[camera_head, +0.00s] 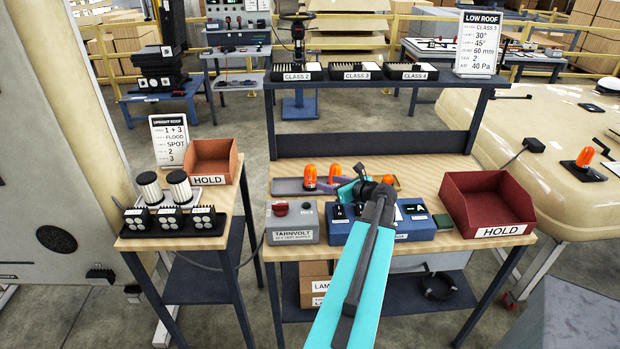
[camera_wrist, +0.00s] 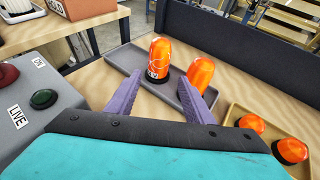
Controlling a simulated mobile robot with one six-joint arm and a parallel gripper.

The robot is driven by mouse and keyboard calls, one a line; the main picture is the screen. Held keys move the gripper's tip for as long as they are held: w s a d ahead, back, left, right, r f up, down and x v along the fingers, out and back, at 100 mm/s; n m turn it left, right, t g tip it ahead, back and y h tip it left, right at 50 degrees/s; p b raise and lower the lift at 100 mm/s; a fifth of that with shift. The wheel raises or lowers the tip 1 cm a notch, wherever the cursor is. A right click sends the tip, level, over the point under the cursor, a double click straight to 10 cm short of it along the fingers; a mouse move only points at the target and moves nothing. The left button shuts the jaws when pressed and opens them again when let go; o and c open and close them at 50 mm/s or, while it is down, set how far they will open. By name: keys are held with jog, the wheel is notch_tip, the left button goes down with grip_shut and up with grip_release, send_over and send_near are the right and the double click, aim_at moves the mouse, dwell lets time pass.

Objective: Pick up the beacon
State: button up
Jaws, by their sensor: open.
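Two orange beacons with dark bases stand in a long grey tray on the wooden bench. In the wrist view the left beacon (camera_wrist: 160,57), with a small label on its base, shows between and beyond my fingertips. The right beacon (camera_wrist: 201,72) is partly hidden behind my right finger. My gripper (camera_wrist: 158,82) is open and empty, its purple fingers pointing at the tray. In the head view the left beacon (camera_head: 309,176) stands just left of my turquoise arm. Whether a finger touches a beacon I cannot tell.
More orange beacons (camera_wrist: 250,123) are in a tan tray at the right. A grey supply box (camera_head: 292,223) and a blue box (camera_head: 420,226) stand in front of the trays. A red HOLD bin (camera_head: 463,205) is at right. The bench's dark back panel (camera_head: 375,144) rises behind.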

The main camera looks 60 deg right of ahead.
aim_at(314, 179)
jog(key=shift+p+x, duration=0.85)
jog(key=shift+x, duration=2.7)
jog(key=shift+w, duration=0.15)
jog(key=shift+w+d+f+p, duration=0.1)
jog(key=shift+w+d+p, duration=0.1)
jog(key=shift+w+p, duration=0.3)
jog(key=shift+p+x, duration=0.9)
jog(key=shift+x, duration=1)
jog(key=shift+a+f, duration=0.1)
jog(key=shift+f, duration=0.1)
jog(key=shift+c, duration=0.4)
jog(key=c, duration=0.8)
jog(key=shift+r, duration=0.15)
jog(key=shift+c, duration=0.2)
jog(key=shift+r+b, duration=1.4)
jog(key=shift+r, duration=3.5)
